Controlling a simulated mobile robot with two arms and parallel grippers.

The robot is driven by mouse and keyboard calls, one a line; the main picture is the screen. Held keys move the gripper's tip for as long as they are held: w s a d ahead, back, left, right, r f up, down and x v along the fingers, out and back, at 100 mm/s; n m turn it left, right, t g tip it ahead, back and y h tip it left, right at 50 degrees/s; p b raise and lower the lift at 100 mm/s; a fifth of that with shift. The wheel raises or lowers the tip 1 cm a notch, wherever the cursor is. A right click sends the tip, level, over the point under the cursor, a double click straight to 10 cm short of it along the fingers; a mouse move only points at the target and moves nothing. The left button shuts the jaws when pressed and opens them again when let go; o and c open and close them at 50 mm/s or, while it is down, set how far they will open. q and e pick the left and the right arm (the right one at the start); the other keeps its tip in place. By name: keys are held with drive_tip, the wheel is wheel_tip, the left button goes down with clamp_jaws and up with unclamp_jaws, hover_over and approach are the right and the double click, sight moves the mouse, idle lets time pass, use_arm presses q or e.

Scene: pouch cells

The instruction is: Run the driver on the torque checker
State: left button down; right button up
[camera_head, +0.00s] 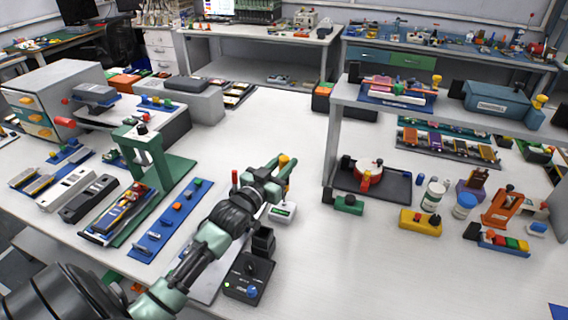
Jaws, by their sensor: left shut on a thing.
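My left gripper (279,174) reaches in over the bench from the lower left. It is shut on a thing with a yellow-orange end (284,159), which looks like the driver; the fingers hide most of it. A small white device with a green display (284,212) lies on the bench just below the gripper and may be the torque checker. I cannot tell whether the held thing touches it. A black box with a blue knob (246,279) stands nearer, beside my forearm. My right gripper is not in view.
A green press frame (150,160) and a blue strip tray (172,221) stand left of my arm. A grey shelf (334,135) stands at right. Under and before it are a black tray (400,190), a yellow box (420,222) and jars. The front right bench is mostly clear.

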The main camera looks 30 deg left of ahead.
use_arm(q)
drive_tip(key=shift+f+b, duration=0.3)
drive_tip(key=shift+f, duration=0.2)
idle(0.5)
drive_tip(key=shift+s+f, duration=0.1)
drive_tip(key=shift+f, duration=0.15)
idle(0.4)
drive_tip(key=shift+p, duration=0.35)
drive_tip(key=shift+r+p, duration=3.5)
drive_tip(key=shift+r, duration=0.35)
drive_tip(key=shift+f, duration=0.1)
